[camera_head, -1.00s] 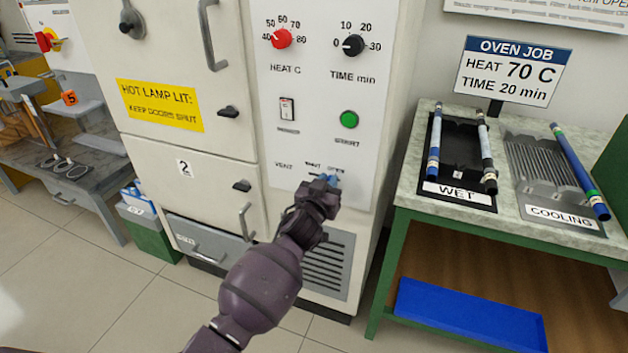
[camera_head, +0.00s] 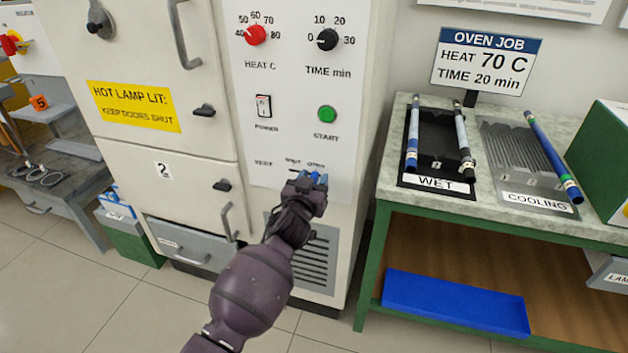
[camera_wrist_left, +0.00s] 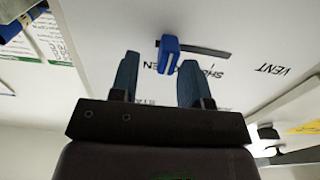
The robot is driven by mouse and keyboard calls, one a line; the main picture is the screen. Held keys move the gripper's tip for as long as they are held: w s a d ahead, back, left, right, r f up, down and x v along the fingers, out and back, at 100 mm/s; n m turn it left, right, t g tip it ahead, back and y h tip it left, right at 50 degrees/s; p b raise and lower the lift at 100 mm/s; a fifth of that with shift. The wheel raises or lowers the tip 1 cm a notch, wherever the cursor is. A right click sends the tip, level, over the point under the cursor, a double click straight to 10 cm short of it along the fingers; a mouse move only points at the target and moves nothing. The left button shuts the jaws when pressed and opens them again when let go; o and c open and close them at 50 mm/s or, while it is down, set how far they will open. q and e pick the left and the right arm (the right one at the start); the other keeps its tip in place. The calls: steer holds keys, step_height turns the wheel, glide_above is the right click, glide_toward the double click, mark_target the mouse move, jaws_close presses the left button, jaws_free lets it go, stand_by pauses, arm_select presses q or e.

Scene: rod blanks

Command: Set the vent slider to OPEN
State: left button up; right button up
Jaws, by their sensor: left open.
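The vent slider's blue knob (camera_wrist_left: 169,54) stands at the OPEN-label end of its dark slot (camera_wrist_left: 208,51) in the left wrist view. Bare slot runs from it toward the SHUT label (camera_wrist_left: 210,76). My left gripper (camera_head: 308,182) is at the oven panel, just below the vent labels (camera_head: 304,163). In the left wrist view its fingers (camera_wrist_left: 159,64) are open, one to each side of the knob, with gaps visible; I see no clear contact. The gripper largely hides the slider in the head view. My right gripper is not in view.
Above the vent are the power switch (camera_head: 263,106), green start button (camera_head: 327,114), red heat dial (camera_head: 255,35) and black time dial (camera_head: 327,39). A door handle (camera_head: 228,222) juts out left of my arm. A green-framed bench (camera_head: 395,190) stands right.

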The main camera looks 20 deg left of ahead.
arm_select(q)
steer(key=s+p, duration=0.2)
steer(key=s, duration=0.8)
steer(key=shift+s+a, duration=0.15)
steer(key=shift+s, duration=0.2)
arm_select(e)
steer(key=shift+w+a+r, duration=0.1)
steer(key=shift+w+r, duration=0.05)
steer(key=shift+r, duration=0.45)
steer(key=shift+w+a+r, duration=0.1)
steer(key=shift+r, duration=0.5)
arm_select(q)
steer(key=shift+f+m, duration=0.1)
steer(key=shift+m, duration=0.2)
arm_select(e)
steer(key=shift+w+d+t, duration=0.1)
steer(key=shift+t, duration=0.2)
